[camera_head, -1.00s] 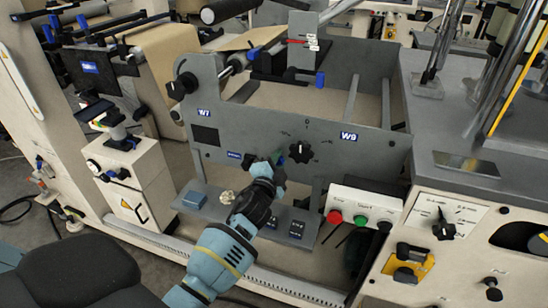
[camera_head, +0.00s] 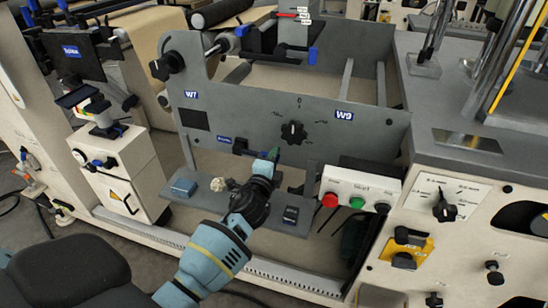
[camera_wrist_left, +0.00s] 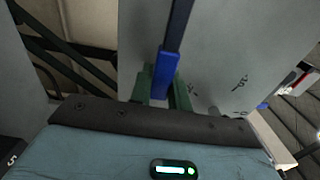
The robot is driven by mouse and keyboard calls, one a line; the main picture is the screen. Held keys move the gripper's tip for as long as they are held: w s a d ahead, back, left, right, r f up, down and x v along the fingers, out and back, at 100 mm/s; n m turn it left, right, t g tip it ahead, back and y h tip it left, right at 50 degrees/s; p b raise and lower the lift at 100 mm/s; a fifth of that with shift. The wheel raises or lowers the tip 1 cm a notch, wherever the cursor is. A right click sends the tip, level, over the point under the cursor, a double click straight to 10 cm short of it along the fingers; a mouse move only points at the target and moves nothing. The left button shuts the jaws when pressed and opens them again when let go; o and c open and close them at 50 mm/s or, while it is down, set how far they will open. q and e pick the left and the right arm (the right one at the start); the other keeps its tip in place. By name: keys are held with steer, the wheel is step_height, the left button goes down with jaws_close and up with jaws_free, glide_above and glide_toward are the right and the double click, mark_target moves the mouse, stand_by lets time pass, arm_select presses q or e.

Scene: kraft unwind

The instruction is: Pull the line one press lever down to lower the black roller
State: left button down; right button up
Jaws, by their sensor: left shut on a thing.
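The press lever shows in the left wrist view as a dark bar ending in a blue grip (camera_wrist_left: 165,72). My left gripper's green fingers (camera_wrist_left: 161,88) stand on both sides of the blue grip and are shut on it. In the head view my left gripper (camera_head: 267,157) is at the front of the grey panel (camera_head: 350,150), below and left of the black knob; it hides most of the lever there. A black roller (camera_head: 220,12) lies at the top of the machine. My right gripper is not in view.
A black knob (camera_head: 293,132) sits on the panel just above my gripper. A button box (camera_head: 358,188) with red and green buttons is to the right. A grey shelf (camera_head: 215,198) with small items lies below.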

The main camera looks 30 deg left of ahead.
arm_select(q)
steer(key=shift+f, duration=0.2)
steer(key=c, duration=1.3)
jaws_free()
steer(key=shift+r, duration=0.1)
steer(key=shift+s, duration=0.1)
steer(key=v, duration=0.7)
steer(key=shift+s+p, duration=0.3)
